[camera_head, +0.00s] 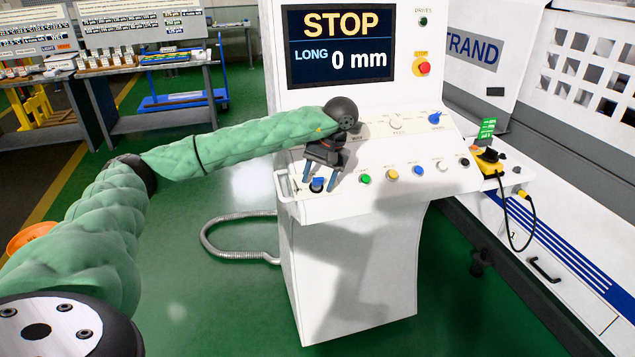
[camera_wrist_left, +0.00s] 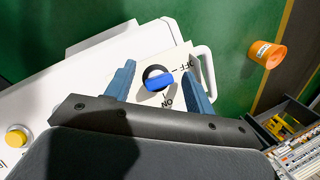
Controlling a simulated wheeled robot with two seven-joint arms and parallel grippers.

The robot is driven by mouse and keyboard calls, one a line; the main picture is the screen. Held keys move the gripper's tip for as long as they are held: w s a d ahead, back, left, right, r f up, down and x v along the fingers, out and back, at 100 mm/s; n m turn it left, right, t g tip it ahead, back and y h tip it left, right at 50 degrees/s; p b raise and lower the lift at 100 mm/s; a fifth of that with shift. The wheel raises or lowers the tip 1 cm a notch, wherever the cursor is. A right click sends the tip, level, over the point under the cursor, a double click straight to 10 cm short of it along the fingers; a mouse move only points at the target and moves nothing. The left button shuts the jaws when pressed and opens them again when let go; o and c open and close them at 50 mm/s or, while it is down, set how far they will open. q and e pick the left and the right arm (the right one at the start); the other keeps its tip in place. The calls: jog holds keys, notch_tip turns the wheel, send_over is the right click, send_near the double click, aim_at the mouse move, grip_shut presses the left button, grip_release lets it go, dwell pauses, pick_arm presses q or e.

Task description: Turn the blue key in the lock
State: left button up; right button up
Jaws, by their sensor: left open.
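The blue key (camera_head: 317,184) sits in its round black lock at the left end of the white control panel (camera_head: 345,205). In the left wrist view the blue key (camera_wrist_left: 159,82) stands between my left gripper's two blue-grey fingers, with a gap on each side. The panel lettering beside it reads "ON" and what looks like "OFF". My left gripper (camera_head: 324,187) is open over the key, pointing down at the panel; the wrist view shows it too (camera_wrist_left: 160,84). I cannot tell if the fingertips reach the key's depth. My right gripper is not in view.
A second blue knob (camera_head: 434,118) and several coloured buttons lie along the panel. A screen (camera_head: 340,45) reads STOP, LONG 0 mm. A white handle (camera_wrist_left: 207,73) borders the panel near the lock. An orange bucket (camera_wrist_left: 266,53) stands on the green floor.

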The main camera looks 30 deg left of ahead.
pick_arm(q)
jog(key=v, duration=0.6)
jog(key=shift+r+b, duration=0.3)
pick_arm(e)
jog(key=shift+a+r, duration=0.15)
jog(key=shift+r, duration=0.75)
pick_arm(q)
jog(key=shift+w+d, duration=0.1)
jog(key=shift+d, duration=0.05)
